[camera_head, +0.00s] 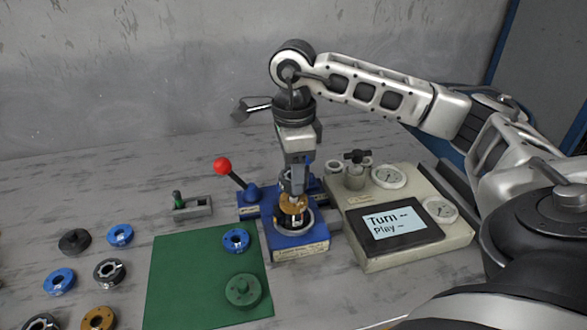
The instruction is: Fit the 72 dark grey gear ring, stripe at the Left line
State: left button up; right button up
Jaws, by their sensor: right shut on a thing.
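My right gripper (292,190) points straight down over the blue motor housing (300,250). It is shut on a bronze-coloured round part (293,204) at the mouth of the housing. Dark parts show just below the bronze one, inside a pale rim, but I cannot make them out. A dark grey ring with a light inside (109,272) lies on the table at the left, and a darker round part (75,241) lies behind it. I cannot tell which ring is the 72 one. No stripe or Left line is readable. My left gripper is out of view.
A green mat (185,275) holds a blue ring (236,240) and a green flanged part (243,290). A red-knobbed lever (222,166) stands behind the housing. A gauge panel (455,238) with a screen (394,222) reading "Turn --, Play --" stands close on the right.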

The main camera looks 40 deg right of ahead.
jog(key=shift+f+b, duration=0.6)
jog(key=shift+f, duration=0.05)
dwell(0.8)
jog(key=shift+f+b, duration=0.45)
jog(key=shift+f, duration=0.1)
jog(key=shift+f+b, duration=0.4)
jog(key=shift+f, duration=0.05)
dwell(0.3)
jog(key=o, duration=1.7)
